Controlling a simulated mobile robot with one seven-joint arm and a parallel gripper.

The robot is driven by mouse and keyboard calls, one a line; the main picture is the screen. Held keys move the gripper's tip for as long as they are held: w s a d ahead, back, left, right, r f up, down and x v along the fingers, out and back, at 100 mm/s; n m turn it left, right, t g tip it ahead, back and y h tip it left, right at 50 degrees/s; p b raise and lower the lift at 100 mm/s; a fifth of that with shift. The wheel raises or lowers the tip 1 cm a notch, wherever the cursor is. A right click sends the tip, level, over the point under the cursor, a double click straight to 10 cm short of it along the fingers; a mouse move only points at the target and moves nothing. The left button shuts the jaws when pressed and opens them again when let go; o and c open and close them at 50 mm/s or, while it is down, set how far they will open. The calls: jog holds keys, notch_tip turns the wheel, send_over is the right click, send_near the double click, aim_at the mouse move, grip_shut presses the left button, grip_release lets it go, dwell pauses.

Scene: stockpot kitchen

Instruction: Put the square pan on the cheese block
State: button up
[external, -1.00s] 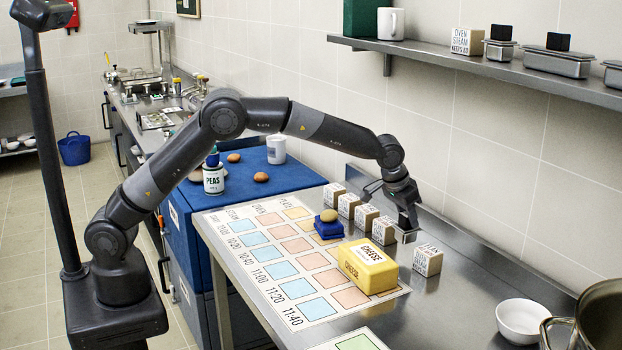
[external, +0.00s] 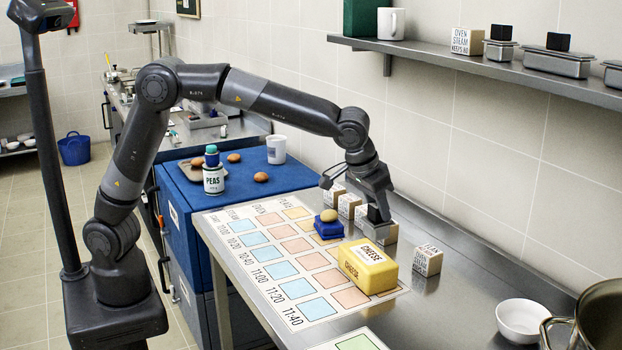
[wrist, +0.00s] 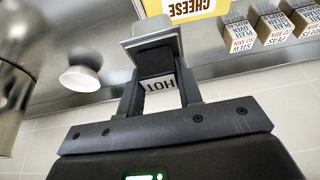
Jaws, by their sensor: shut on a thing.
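The square pan, a small grey metal pan (external: 381,233) with a black block on top, hangs in my gripper (external: 377,213). In the wrist view the pan (wrist: 152,38) sits beyond the fingers, and my gripper (wrist: 158,82) is shut on its black block, near a "HOT" label. The yellow cheese block (external: 368,270) lies on the right edge of the printed chart. The pan is just behind the cheese in the external view; its exact height and any gap are hard to tell. The cheese (wrist: 195,10) shows at the top of the wrist view.
Several lettered cubes stand in a row along the table, one (external: 428,260) right of the pan and others behind it. A white bowl (external: 520,320) and a large pot (external: 600,318) are at front right.

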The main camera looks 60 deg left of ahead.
jog(key=s+r, duration=0.3)
jog(key=s, duration=0.4)
send_over(368, 254)
notch_tip(368, 254, down, 7)
jog(key=shift+f, duration=2.15)
jog(key=shift+f, duration=0.2)
jog(key=o, duration=1.1)
